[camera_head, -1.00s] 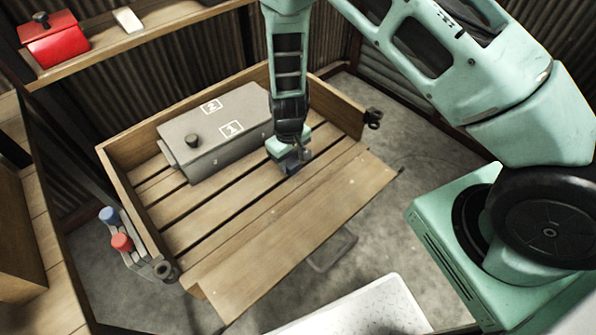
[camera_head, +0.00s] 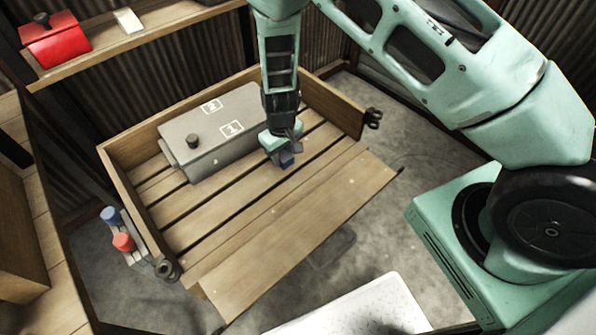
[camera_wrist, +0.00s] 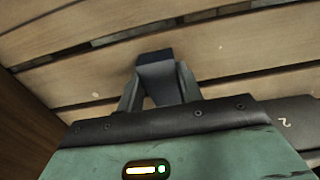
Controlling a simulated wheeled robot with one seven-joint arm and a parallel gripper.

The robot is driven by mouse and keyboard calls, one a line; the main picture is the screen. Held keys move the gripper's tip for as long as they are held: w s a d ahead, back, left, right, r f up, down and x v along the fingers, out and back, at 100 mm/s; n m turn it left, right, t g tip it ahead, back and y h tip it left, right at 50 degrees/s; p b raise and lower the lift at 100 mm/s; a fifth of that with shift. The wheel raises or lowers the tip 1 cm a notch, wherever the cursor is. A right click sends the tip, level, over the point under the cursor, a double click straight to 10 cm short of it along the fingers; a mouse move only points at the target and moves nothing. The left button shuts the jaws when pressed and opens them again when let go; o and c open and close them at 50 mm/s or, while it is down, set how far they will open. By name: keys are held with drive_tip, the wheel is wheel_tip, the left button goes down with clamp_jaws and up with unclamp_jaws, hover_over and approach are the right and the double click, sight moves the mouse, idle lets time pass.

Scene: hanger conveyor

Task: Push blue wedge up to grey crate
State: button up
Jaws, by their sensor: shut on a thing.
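The blue wedge (camera_head: 287,161) is small and dark blue, and shows just under my gripper (camera_head: 284,153) in the head view. In the wrist view my gripper (camera_wrist: 158,85) has the wedge (camera_wrist: 155,57) between its two fingers, which are shut on it. The grey crate (camera_head: 208,136) is a long closed box with a dark knob and white labels 1 and 2. It stands on the slatted wooden bed, left of my gripper, with a short gap between it and the wedge. A corner of the crate (camera_wrist: 290,118) shows at the right of the wrist view. The wedge's underside is hidden.
The slatted wooden bed (camera_head: 215,222) has raised walls at the back and left and a lowered flap (camera_head: 300,240) at the front. Red and blue knobs (camera_head: 122,242) stand outside its left wall. A red box (camera_head: 55,42) sits on a shelf behind. The front slats are clear.

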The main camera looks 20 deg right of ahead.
drive_tip(key=shift+w+a, duration=0.1)
drive_tip(key=shift+w, duration=0.15)
drive_tip(key=shift+w+a, duration=0.2)
drive_tip(key=shift+w, duration=0.5)
drive_tip(key=o, duration=0.9)
wheel_tip(320, 180, up, 17)
drive_tip(key=shift+r+p, duration=0.2)
drive_tip(key=shift+p, duration=0.1)
